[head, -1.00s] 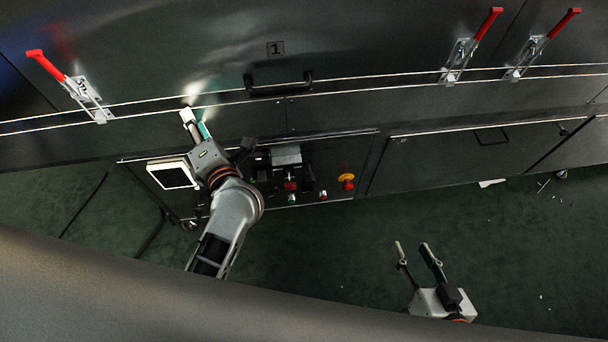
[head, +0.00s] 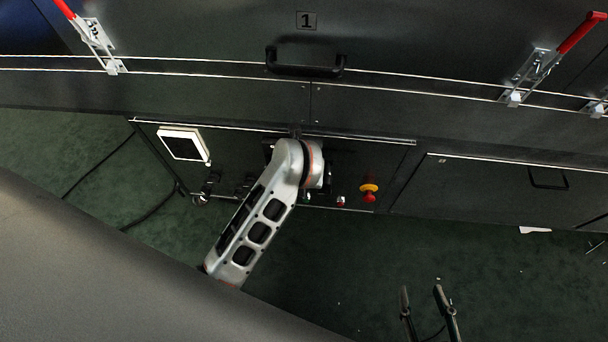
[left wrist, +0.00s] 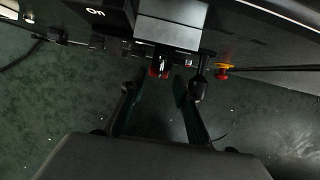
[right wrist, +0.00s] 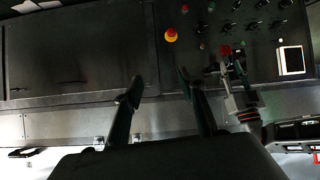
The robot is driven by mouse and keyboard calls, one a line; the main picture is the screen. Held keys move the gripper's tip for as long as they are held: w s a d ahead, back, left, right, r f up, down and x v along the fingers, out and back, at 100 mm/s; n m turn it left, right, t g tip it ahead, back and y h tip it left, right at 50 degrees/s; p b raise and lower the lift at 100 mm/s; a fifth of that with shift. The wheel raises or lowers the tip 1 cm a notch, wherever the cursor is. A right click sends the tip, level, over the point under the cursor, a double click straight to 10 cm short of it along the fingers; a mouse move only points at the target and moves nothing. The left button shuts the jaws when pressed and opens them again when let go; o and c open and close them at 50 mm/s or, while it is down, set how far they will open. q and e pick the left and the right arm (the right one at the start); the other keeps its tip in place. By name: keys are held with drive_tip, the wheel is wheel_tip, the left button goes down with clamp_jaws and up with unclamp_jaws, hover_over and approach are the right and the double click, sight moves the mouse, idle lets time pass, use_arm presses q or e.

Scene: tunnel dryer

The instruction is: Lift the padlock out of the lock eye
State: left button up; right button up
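A small red piece (left wrist: 158,72), which may be the padlock, shows under a grey box (left wrist: 170,30) on the dark control panel in the left wrist view. Shape and lock eye are too dark to make out. My left gripper (left wrist: 155,90) is open, its fingertips on either side of the view to that piece, with nothing seen between them. In the head view my left arm hides this gripper and that part of the panel. Red also shows beside the left gripper in the right wrist view (right wrist: 226,50). My right gripper (head: 421,290) is open and empty, low over the floor.
A red-and-yellow emergency stop button (head: 369,191) sits right of the left arm. A white-framed screen (head: 184,145) is at the panel's left. Above are a black door handle (head: 305,63) and red-handled latches (head: 540,68). The green floor (head: 310,270) before the panel is mostly clear.

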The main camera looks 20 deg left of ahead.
use_arm(q)
drive_tip(key=b+x, duration=0.2)
drive_tip(key=x, duration=0.4)
drive_tip(key=shift+s+a, duration=0.1)
drive_tip(key=shift+s, duration=0.05)
drive_tip(key=shift+w+f, duration=0.15)
drive_tip(key=shift+w, duration=0.1)
use_arm(e)
drive_tip(key=shift+w+a+r+m+t, duration=0.15)
drive_tip(key=shift+w+a+r, duration=0.15)
drive_tip(key=shift+a, duration=0.25)
drive_tip(key=shift+w+a+r+m+t, duration=0.15)
drive_tip(key=shift+a+r, duration=0.15)
drive_tip(key=shift+a, duration=0.25)
use_arm(q)
drive_tip(key=c, duration=0.8)
drive_tip(key=o, duration=0.6)
drive_tip(key=shift+c, duration=0.2)
drive_tip(key=c, duration=0.4)
